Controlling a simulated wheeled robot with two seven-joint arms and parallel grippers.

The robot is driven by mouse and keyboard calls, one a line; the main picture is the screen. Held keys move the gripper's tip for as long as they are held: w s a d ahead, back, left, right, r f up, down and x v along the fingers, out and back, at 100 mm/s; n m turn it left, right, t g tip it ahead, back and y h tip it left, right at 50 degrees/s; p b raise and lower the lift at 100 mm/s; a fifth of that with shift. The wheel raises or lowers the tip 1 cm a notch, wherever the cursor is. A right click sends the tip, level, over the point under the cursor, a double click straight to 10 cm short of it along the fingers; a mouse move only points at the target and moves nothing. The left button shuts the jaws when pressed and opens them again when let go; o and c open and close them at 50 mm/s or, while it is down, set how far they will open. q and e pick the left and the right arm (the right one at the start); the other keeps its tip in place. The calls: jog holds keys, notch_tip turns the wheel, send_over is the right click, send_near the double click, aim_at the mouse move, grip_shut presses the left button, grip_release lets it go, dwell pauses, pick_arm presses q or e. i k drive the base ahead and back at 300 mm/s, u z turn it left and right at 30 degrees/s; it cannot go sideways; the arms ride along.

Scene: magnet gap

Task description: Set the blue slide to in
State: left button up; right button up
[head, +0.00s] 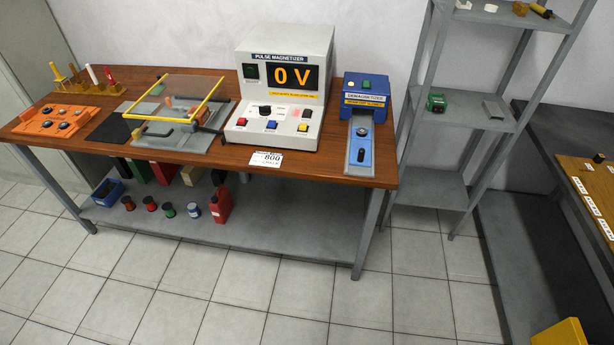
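The blue slide (360,148) is a flat blue piece with a dark knob on top, at the right end of the wooden table (290,162). It sticks out toward the table's front edge from the blue demagnetizer (365,92), on a grey track. The demagnetizer has a yellow label and small buttons on top. Neither of my grippers shows in the head view.
The grey pulse magnetizer (309,50) reading 0 V stands left of the demagnetizer. A fixture with a yellow frame (180,105) and an orange panel (52,121) are farther left. A grey shelf rack (447,190) stands close on the right. The tiled floor in front is clear.

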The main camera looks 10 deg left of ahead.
aim_at(359, 148)
jog(key=z, duration=1.45)
jog(key=k, duration=0.15)
jog(key=u, duration=2.65)
jog(key=i, duration=1.15)
jog(key=z, duration=1.1)
jog(key=i, duration=0.65)
jog(key=z, duration=0.75)
